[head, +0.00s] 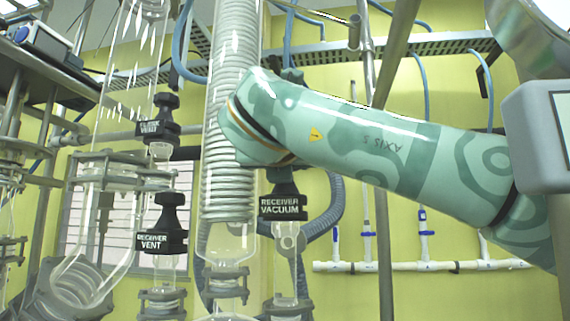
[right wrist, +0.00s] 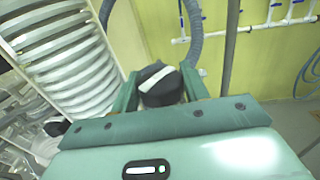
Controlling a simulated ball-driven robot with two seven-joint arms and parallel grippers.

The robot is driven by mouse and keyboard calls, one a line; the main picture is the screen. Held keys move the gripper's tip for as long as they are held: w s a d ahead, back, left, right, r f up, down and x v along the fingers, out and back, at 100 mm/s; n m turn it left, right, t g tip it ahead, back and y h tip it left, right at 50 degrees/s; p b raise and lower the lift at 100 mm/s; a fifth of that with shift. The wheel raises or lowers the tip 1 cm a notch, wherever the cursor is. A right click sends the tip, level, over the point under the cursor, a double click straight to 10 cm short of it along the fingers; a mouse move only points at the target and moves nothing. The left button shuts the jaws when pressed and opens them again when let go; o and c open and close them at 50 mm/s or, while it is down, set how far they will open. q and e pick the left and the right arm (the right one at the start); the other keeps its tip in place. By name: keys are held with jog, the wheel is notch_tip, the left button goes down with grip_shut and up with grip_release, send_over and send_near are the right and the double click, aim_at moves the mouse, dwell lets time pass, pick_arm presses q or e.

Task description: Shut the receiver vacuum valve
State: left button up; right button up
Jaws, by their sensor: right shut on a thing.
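The receiver vacuum valve (head: 283,206) shows its black body and white-lettered label in the head view, just below my right arm. Its upper part is hidden behind the arm. In the right wrist view, the black valve knob (right wrist: 162,88) with a white stripe across its top sits between the two green fingers of my right gripper (right wrist: 160,74), which is shut on it. The gripper's fingers are hidden in the head view. My left gripper is in neither view.
A glass coil condenser (head: 231,130) stands close on the left of the valve. The receiver vent valve (head: 161,226) and another vent valve (head: 157,120) are further left. A grey corrugated hose (head: 331,208) curves behind. A white pipe manifold (head: 400,267) runs along the yellow wall.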

jog(key=shift+f, duration=0.15)
jog(key=o, duration=1)
